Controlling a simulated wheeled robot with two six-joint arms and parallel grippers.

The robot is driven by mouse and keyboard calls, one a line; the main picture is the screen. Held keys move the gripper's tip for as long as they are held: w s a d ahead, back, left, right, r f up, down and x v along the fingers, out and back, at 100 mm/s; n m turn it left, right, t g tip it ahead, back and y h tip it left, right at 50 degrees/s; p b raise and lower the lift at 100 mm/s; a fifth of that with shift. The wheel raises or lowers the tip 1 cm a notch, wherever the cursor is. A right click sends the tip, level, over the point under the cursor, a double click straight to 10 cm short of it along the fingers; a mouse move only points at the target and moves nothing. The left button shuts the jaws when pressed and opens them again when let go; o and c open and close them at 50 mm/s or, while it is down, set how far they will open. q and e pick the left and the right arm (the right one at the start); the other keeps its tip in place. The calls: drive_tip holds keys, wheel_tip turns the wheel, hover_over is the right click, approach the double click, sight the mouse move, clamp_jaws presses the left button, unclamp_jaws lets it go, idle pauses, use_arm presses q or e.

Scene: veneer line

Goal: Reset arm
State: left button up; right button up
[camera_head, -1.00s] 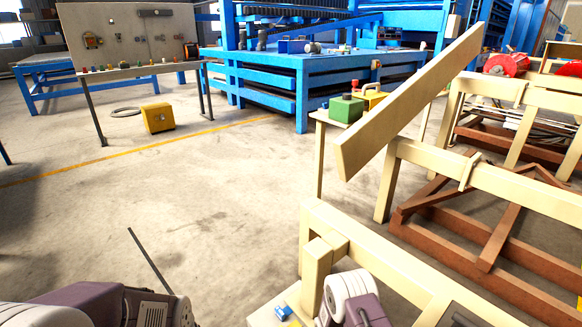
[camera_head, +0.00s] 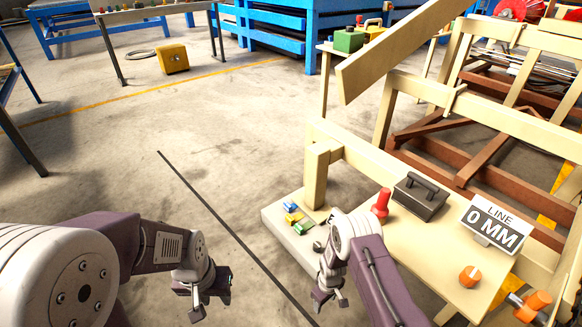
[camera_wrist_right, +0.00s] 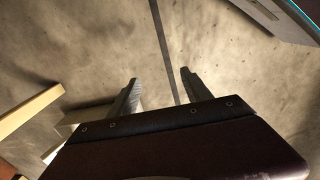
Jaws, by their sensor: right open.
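My left gripper (camera_head: 212,300) hangs over the bare floor at the lower left in the head view. Its fingers are small and partly turned away, so I cannot tell whether they are apart. My right gripper (camera_head: 330,300) points down beside the left edge of the cream bench (camera_head: 424,262). In the right wrist view, the right gripper (camera_wrist_right: 158,88) has its two fingers spread, with only floor between them. It is open and empty.
A slanted cream board (camera_head: 390,57) rises behind. Floor (camera_head: 190,150) at left is clear.

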wheel_tip(320, 180, up, 18)
drive_tip(key=d+r+m, duration=0.1)
drive_tip(key=d+m, duration=0.2)
drive_tip(key=m, duration=0.1)
drive_tip(key=s+d+r+m+t, duration=0.1)
drive_tip(key=s+d+r+m, duration=0.25)
drive_tip(key=s+r, duration=0.95)
use_arm(q)
wheel_tip(320, 180, up, 38)
drive_tip(key=p, duration=3.7)
drive_tip(key=shift+s+f, duration=0.25)
use_arm(e)
wheel_tip(320, 180, up, 37)
drive_tip(key=shift+a, duration=0.35)
